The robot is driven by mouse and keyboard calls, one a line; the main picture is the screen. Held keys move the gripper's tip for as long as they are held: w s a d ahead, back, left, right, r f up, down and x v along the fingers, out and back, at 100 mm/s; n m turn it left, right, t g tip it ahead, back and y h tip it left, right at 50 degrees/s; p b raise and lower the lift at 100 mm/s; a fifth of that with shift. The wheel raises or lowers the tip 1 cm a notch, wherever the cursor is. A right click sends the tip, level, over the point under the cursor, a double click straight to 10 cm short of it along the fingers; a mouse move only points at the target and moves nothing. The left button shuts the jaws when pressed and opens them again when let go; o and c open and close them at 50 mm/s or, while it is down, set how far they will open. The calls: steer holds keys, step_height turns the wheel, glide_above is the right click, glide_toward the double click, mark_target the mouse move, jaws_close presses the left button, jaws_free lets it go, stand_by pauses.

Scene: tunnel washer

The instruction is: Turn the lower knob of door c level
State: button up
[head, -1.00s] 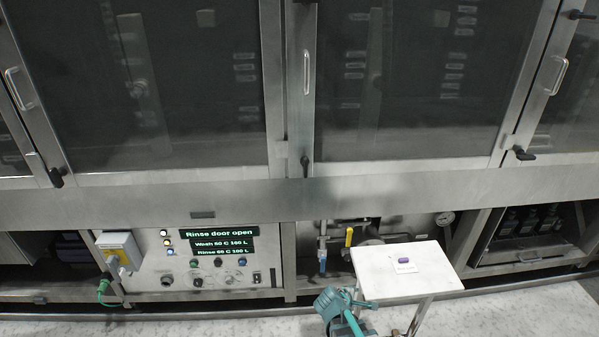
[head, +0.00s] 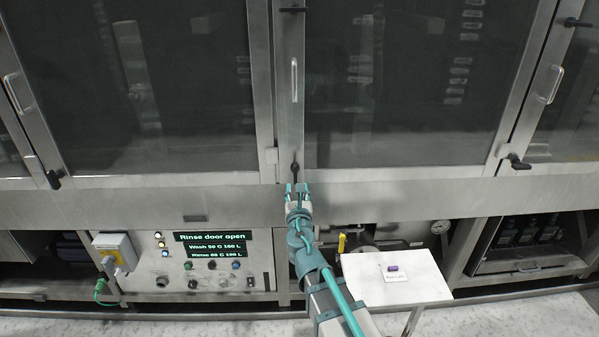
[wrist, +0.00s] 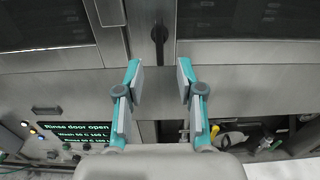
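A black lower knob (head: 295,168) sits on the metal frame strip between the two large middle doors, and its handle stands upright, not level. I see no letter marking door c. The knob also shows at the top of the wrist view (wrist: 159,36), ahead of the fingers and centred between them. My gripper (head: 295,188) is open and empty, just below the knob in the head view. In the wrist view my gripper (wrist: 159,78) has its two teal fingers spread, with grey pads facing each other. No contact with the knob shows.
An upper knob (head: 293,9) lies level on the same strip, above a handle (head: 294,80). Other lower knobs sit at left (head: 55,179) and right (head: 517,162). A small white table (head: 420,285) stands below right. The display panel (head: 210,237) reads "Rinse door open".

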mark_target(295, 174)
steer(key=w, duration=0.3)
steer(key=w+a+p, duration=0.1)
steer(key=w, duration=0.6)
steer(key=shift+w+a, duration=0.2)
steer(key=shift+w, duration=0.1)
jaws_close()
